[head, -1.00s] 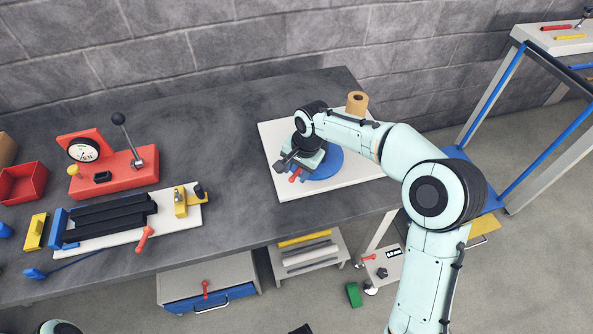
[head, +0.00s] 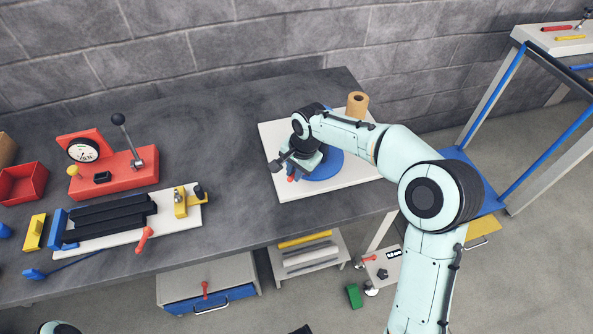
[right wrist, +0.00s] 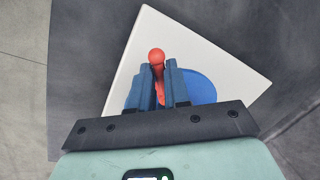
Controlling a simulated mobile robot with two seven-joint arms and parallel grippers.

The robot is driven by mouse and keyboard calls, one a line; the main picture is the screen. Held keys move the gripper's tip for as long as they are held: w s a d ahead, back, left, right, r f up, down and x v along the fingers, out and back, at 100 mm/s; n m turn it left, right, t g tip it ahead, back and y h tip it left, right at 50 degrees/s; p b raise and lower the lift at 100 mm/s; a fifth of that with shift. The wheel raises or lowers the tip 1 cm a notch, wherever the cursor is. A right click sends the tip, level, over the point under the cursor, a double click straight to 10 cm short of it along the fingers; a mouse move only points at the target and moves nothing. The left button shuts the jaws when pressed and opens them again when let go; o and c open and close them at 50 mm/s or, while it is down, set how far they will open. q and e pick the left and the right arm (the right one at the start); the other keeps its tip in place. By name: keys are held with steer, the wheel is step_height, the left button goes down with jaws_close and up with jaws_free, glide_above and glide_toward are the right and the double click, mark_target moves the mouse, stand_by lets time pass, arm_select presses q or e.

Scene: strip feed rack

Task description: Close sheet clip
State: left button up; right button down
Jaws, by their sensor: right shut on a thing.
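A red lever with a round knob (right wrist: 157,55) stands over a white board with a blue disc (right wrist: 200,88). I take it to be the handle of the sheet clip; the clip's body is hidden by my gripper. My right gripper (right wrist: 160,82) is shut on the red lever, with one blue finger on each side and the knob beyond the fingertips. In the head view my right gripper (head: 282,163) is low over the board's left part, and a bit of the red lever (head: 292,178) shows below it. My left gripper is not in view.
A red gauge device (head: 118,172) and a white plate with black bars (head: 180,221) are on the left of the bench. The bench between them and the board is clear.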

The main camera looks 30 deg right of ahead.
steer(key=shift+w+a+m+h, duration=0.15)
steer(key=shift+w+m, duration=0.1)
steer(key=shift+m, duration=0.35)
steer(key=shift+w+a+m+h, duration=0.1)
steer(key=shift+w+m+h, duration=0.1)
steer(key=shift+m, duration=0.4)
steer(key=m, duration=0.1)
steer(key=w+m, duration=0.1)
steer(key=shift+a+m+b, duration=0.1)
steer(key=shift+m+b, duration=0.2)
steer(key=m, duration=0.1)
steer(key=w+m, duration=0.1)
steer(key=m, duration=0.1)
steer(key=m+h, duration=0.1)
steer(key=shift+w+r+m+p, duration=0.1)
steer(key=shift+w+m+p, duration=0.2)
steer(key=m, duration=0.1)
steer(key=w+m+p, duration=0.1)
steer(key=m, duration=0.1)
steer(key=shift+d+h, duration=0.35)
steer(key=shift+w+d+m+g+p, duration=0.25)
steer(key=shift+w+m+g+p, duration=0.1)
steer(key=shift+m, duration=0.75)
steer(key=c, duration=1.1)
jaws_free()
